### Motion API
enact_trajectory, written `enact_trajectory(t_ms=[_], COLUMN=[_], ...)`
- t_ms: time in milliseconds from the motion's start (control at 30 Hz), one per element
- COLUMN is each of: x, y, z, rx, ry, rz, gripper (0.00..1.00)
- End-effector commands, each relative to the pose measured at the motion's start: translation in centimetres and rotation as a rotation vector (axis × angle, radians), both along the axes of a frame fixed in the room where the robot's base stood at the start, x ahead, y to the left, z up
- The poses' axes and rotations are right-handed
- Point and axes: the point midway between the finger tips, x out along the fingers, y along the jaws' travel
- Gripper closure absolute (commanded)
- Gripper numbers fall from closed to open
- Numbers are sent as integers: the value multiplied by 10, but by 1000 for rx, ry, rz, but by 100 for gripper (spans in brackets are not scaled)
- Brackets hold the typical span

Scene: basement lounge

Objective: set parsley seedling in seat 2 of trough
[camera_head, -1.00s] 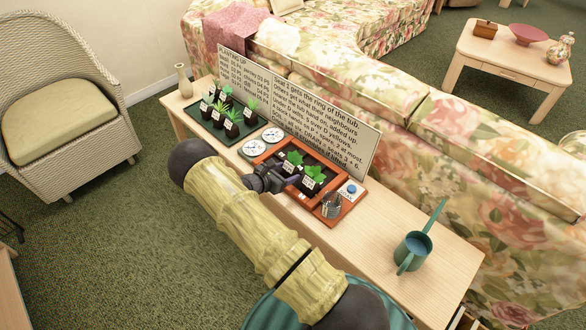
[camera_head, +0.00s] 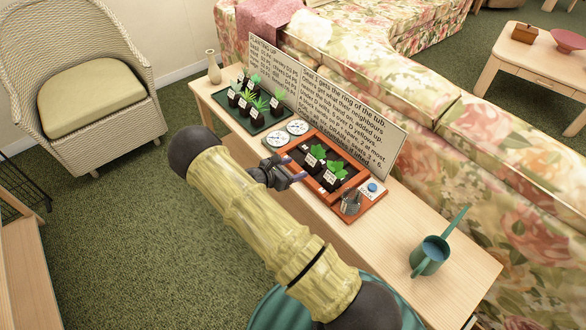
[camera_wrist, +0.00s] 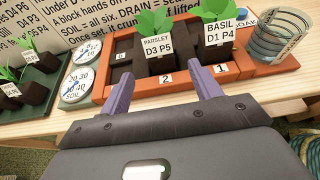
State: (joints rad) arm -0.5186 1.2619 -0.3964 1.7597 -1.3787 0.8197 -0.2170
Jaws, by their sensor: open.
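The parsley seedling (camera_wrist: 157,58) is a green leafy plant in a dark pot labelled "PARSLEY D3 P5". It stands roughly upright in the orange trough (camera_wrist: 192,76), behind the number 2, and shows in the head view (camera_head: 314,161) too. The basil seedling (camera_wrist: 217,42), labelled "BASIL D1 P4", stands beside it behind the number 1. My gripper (camera_wrist: 163,90) is open and empty, its two purple fingers apart in front of the parsley pot at the trough's front edge. In the head view my gripper (camera_head: 291,175) is at the trough's near side. The pots' bases are hidden.
A dark green tray (camera_head: 232,117) with several potted seedlings stands left of the trough. Two round dials (camera_head: 287,133) lie between them. A sign board (camera_head: 335,120) stands behind. A watering can (camera_head: 430,255) stands farther right.

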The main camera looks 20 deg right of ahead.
Motion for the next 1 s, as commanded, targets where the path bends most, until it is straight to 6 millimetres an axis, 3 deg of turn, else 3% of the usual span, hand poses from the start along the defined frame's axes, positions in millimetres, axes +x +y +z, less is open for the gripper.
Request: enact_trajectory(t_ms=[233, 467, 1000], x=[-16, -66, -171], y=[-6, -8, 41], z=[15, 52, 155], rx=[88, 354, 962], ry=[-42, -174, -570], rz=[-110, -429, -1128], gripper=[37, 37, 37])
